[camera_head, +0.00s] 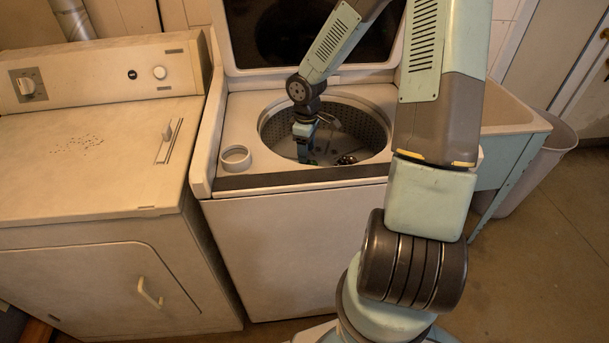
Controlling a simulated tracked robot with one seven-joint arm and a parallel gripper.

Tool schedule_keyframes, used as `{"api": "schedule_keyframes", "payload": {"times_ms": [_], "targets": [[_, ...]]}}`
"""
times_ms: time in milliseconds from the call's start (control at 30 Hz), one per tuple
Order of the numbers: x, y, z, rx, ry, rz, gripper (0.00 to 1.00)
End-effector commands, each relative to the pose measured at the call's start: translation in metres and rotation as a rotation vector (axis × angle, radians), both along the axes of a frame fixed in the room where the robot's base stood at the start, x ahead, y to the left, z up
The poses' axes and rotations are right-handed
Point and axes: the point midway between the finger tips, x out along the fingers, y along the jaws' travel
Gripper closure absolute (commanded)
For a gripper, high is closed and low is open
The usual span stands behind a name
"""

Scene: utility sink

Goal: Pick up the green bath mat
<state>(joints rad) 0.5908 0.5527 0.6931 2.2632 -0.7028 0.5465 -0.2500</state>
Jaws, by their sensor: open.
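My gripper (304,154) reaches down into the open drum (374,122) of a top-loading washing machine, near the drum's left side. The gripper is open. Its fingertips are small and dark in this view, and I cannot tell whether they touch anything. A small green patch (312,162) shows at the fingertips, low in the drum. It may be part of the green bath mat, but most of it is hidden by the gripper and the drum's front rim, so I cannot tell its shape.
The washer lid (228,40) stands open behind the drum. A dryer (85,150) stands at left. A utility sink (508,115) and a grey bin (545,160) are at right.

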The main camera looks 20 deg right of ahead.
Motion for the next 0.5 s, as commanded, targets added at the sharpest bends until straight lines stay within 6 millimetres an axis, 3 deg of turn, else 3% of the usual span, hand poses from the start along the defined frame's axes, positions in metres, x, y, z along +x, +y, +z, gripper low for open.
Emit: {"api": "schedule_keyframes", "payload": {"times_ms": [200,500], "targets": [[-0.002,-0.002,-0.029,0.0,0.002,0.002,0.45],[-0.002,-0.003,-0.038,-0.001,-0.001,0.0,0.45]]}}
